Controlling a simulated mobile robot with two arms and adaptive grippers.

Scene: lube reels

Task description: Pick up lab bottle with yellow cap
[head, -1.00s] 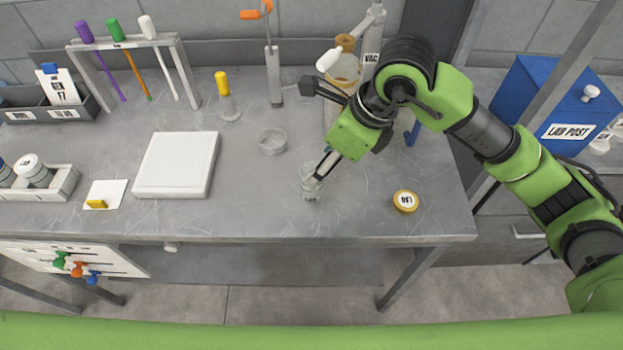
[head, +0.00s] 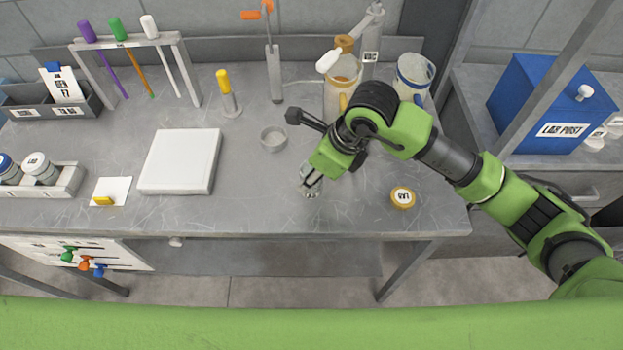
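A round yellow cap (head: 403,197) with a white "LAB" label lies to the right of the gripper. Whether a bottle is under it cannot be seen. My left gripper is not in view.
A small clear dish (head: 273,138) lies behind and left of the gripper. A white slab (head: 180,162) is further left. A tan-topped jug (head: 342,84) and a white-and-blue mug (head: 412,76) stand behind my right arm. The bench front around the cap is clear.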

